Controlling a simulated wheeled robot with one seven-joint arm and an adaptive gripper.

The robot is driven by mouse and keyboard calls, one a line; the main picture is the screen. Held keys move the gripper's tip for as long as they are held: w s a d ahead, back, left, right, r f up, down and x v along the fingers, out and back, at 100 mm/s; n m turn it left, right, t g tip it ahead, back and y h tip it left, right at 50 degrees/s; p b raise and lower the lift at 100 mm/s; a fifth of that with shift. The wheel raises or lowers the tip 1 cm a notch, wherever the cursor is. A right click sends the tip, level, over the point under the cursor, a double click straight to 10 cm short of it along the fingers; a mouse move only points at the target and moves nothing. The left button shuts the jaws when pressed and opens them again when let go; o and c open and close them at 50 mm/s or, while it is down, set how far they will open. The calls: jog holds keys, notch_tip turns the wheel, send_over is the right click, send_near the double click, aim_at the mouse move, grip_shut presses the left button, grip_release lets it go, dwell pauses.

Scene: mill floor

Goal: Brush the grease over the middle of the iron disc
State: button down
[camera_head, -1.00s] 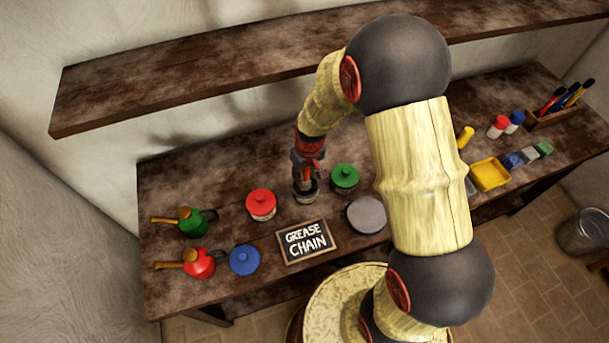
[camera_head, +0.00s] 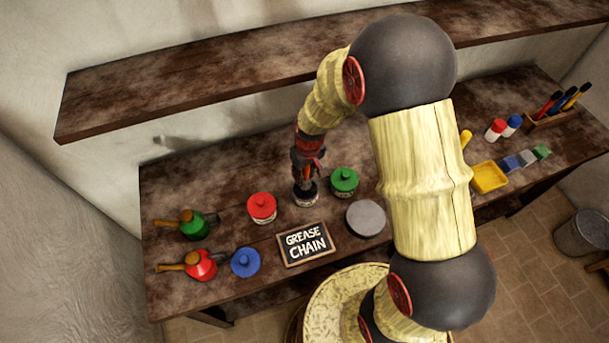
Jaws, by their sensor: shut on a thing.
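The grey iron disc (camera_head: 366,218) lies flat on the bench, to the right of the chalk sign. My gripper (camera_head: 304,178) points down over a small open pot (camera_head: 305,197) with a dark inside, left of the disc and behind the sign. It is shut on a thin upright thing, probably the brush, whose lower end is at or in the pot's mouth. The jaws and the small scale hide most of the brush and the grease. The disc's top looks plain grey and is clear of my gripper.
A red-lidded pot (camera_head: 262,207) and a green-lidded pot (camera_head: 344,181) flank the open pot. The "GREASE CHAIN" sign (camera_head: 306,244) stands in front. A shelf (camera_head: 250,75) overhangs behind.

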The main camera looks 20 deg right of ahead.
jog(key=shift+r+p, duration=1.2)
jog(key=shift+r, duration=0.85)
jog(key=shift+f, duration=0.1)
